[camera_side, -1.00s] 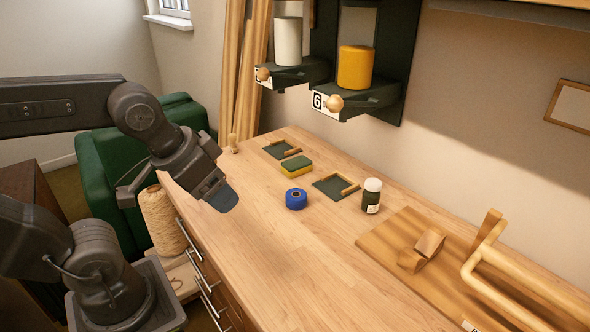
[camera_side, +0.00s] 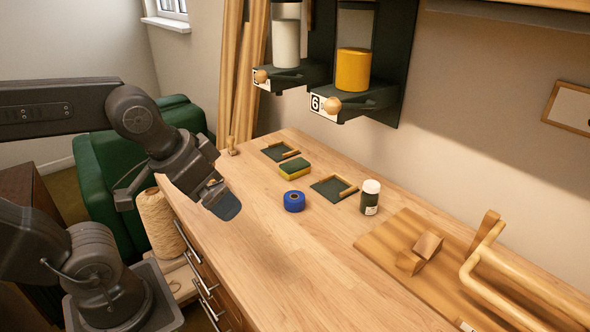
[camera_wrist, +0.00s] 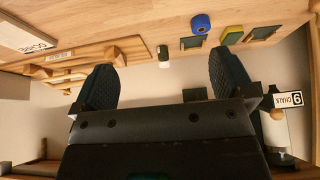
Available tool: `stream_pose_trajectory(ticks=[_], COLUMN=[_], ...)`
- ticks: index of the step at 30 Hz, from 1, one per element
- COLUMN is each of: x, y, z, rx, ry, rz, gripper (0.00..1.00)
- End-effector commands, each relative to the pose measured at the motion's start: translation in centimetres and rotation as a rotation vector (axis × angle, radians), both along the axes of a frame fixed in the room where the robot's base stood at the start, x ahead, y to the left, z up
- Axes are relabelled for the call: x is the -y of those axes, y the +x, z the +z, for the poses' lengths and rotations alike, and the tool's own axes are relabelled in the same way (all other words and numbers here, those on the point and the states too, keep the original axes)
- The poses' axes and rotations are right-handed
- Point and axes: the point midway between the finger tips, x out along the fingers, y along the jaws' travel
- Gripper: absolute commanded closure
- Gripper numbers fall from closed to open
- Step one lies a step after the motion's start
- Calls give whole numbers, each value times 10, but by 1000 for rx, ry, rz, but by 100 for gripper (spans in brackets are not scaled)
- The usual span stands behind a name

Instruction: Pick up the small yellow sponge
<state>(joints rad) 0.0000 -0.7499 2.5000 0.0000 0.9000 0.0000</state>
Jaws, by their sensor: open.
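The small yellow sponge (camera_side: 294,169) has a dark green top layer and lies flat on the wooden table (camera_side: 290,240), behind the blue tape roll (camera_side: 294,201). In the wrist view the sponge (camera_wrist: 232,35) shows near the top, just beyond the right finger, with the blue roll (camera_wrist: 201,23) to its left. My gripper (camera_side: 226,206) is above the table's left edge, well apart from the sponge, to its left and nearer the camera. In the wrist view my gripper (camera_wrist: 165,85) has its two dark fingers wide apart with nothing between them.
Two dark square trays with wooden edges (camera_side: 334,187) (camera_side: 281,150) lie near the sponge. A wooden board (camera_side: 440,262) with blocks and a rail fills the right. The table's front middle is clear.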

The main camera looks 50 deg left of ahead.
Motion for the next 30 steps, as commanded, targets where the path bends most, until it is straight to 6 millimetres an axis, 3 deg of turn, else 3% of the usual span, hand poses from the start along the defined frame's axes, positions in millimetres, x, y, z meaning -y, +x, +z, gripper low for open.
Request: stream_pose_trajectory(ticks=[5, 10, 15, 20, 26, 30], x=[-1, -12, -38, -71, -121, -159], y=[3, 34, 95, 155, 225, 265], z=[1, 11, 18, 9, -25, -62], rx=[-2, -35, -103, -177, -282, -358], ry=[7, 84, 222, 342, 464, 529], rz=[-7, -83, -244, -411, -634, -795], gripper=[0, 0, 0, 0, 0, 0])
